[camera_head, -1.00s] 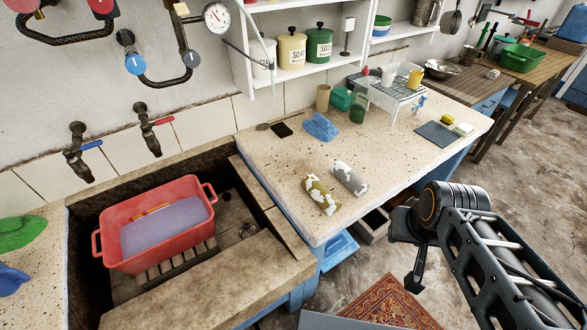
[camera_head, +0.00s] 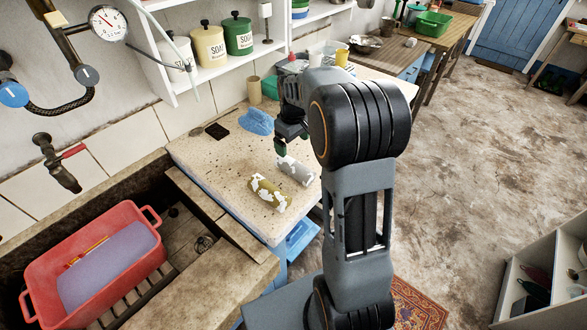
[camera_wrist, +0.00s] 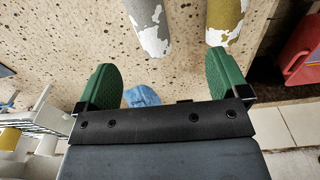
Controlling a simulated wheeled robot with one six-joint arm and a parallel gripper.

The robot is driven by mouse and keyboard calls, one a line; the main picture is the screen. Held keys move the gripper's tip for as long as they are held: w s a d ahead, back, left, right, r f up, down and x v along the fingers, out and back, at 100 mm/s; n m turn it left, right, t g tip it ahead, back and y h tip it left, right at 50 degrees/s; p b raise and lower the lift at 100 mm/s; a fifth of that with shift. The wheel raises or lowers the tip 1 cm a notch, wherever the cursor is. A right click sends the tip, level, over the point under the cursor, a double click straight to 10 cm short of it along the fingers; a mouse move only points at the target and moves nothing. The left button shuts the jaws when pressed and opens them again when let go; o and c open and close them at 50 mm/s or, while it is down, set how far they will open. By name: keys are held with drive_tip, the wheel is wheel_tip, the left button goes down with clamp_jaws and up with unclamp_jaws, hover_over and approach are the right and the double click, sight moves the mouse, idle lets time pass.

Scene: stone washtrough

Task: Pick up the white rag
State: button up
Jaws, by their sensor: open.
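No plain white rag stands out. Two patchy rolls lie side by side on the stone counter: a grey-and-white roll (camera_head: 295,170) and an olive-and-white roll (camera_head: 268,194). In the wrist view, the grey-and-white roll (camera_wrist: 150,25) and the olive-and-white roll (camera_wrist: 226,22) are partly cut off at the top edge. My gripper (camera_head: 281,147) is over the counter, just behind the grey-and-white roll in the head view. In the wrist view, my gripper (camera_wrist: 165,85) has its green fingers wide apart with nothing between them. A blue rag (camera_head: 256,121) lies on the counter behind the rolls.
A red tub (camera_head: 95,265) with purple-grey contents stands in the stone trough (camera_head: 215,290) at left. A dark flat piece (camera_head: 217,131) and a tan cup (camera_head: 253,88) are on the counter. Wall shelves (camera_head: 205,75) hold canisters. My arm hides the counter's right part.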

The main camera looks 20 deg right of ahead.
sight(294, 164)
drive_tip(key=shift+n, duration=0.3)
drive_tip(key=w+f, duration=0.1)
drive_tip(key=f, duration=0.1)
drive_tip(key=w+d+f, duration=0.1)
drive_tip(key=shift+d+f, duration=0.1)
drive_tip(key=shift+f, duration=0.25)
wheel_tip(294, 164, down, 6)
drive_tip(key=shift+d+f, duration=0.15)
drive_tip(key=shift+w+f+p, duration=0.1)
drive_tip(key=shift+f+p, duration=0.6)
drive_tip(key=shift+f, duration=2.3)
drive_tip(key=c, duration=1)
drive_tip(key=shift+c, duration=0.4)
drive_tip(key=shift+r, duration=0.15)
